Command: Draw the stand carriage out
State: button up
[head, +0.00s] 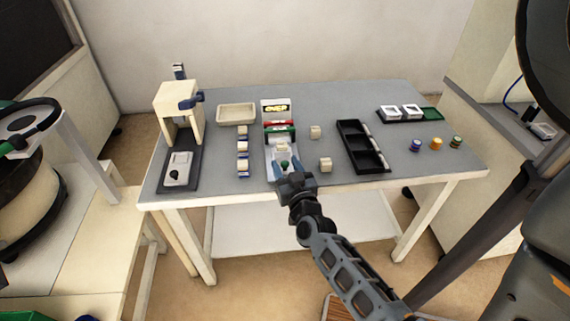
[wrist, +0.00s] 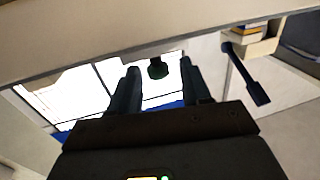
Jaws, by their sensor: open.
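A white stand (head: 269,141) with a printed sign at its back and red and green bars stands mid-table. My gripper and wrist partly hide the stand's front in the head view.
At left is a cream press (head: 180,103) with a blue handle, over a black base with a white plate. Nearby are a cream tray (head: 237,114), a column of small blocks (head: 242,150), a black compartment tray (head: 353,148) and several small coloured cylinders (head: 436,144). Grey tabletop is bare at back centre.

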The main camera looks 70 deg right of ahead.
jog(key=v, duration=0.6)
jog(key=shift+s+a, duration=0.2)
jog(key=shift+a, duration=0.1)
jog(key=shift+a, duration=0.1)
jog(key=s+a+r+n+t+y, duration=0.3)
jog(key=a+r+n+y, duration=0.15)
jog(key=a, duration=0.65)
jog(key=s+a+r+n+t+y, duration=0.25)
jog(key=a+y, duration=0.25)
jog(key=a, duration=0.6)
jog(key=s+a+r+n+y, duration=0.4)
jog(key=s+a+r+y, duration=0.1)
jog(key=r, duration=0.2)
jog(key=shift+s+a+r+g, duration=0.3)
jog(key=shift+s+r+g, duration=0.05)
jog(key=shift+s, duration=0.05)
